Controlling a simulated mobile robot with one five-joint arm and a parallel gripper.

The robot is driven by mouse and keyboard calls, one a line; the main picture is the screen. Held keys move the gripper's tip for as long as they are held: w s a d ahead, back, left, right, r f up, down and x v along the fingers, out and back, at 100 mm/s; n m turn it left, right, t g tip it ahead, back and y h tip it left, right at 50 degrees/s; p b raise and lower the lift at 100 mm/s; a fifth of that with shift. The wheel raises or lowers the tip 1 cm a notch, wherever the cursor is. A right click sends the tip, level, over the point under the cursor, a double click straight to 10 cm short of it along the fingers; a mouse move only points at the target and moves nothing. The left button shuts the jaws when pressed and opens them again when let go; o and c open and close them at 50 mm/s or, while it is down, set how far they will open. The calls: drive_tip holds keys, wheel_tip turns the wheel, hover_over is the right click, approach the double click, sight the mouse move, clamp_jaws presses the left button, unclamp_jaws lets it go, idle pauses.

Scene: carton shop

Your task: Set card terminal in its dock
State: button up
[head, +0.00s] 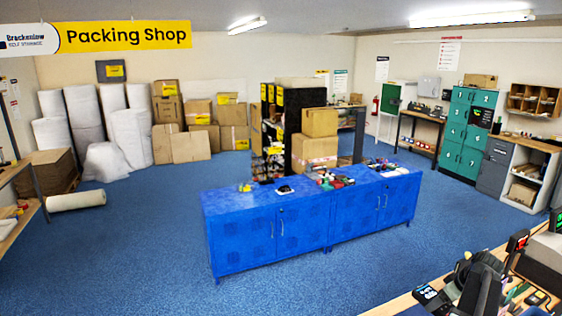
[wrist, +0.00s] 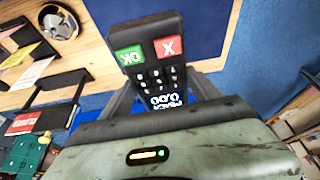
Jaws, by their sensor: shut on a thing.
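The card terminal (wrist: 155,60) is a black handset with a green OK key, a red X key, a number pad and a lit screen. In the wrist view it appears upside down, its screen end toward my gripper (wrist: 160,90). My gripper is shut on it, with a grey finger on either side. In the head view, a small dark device with a lit screen (head: 426,293) shows beside my dark arm above the counter at the lower right; it looks like the same terminal. I cannot pick out the dock for sure in either view.

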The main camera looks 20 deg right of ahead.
wheel_tip(320, 180, down, 13)
drive_tip(key=b, duration=1.1)
wheel_tip(320, 180, up, 15)
drive_tip(key=p, duration=1.4)
drive_tip(key=shift+f, duration=0.1)
wheel_tip(320, 180, down, 15)
drive_tip(key=b, duration=1.4)
drive_tip(key=shift+r, duration=0.4)
drive_tip(key=o, duration=0.6)
drive_tip(key=c, duration=0.6)
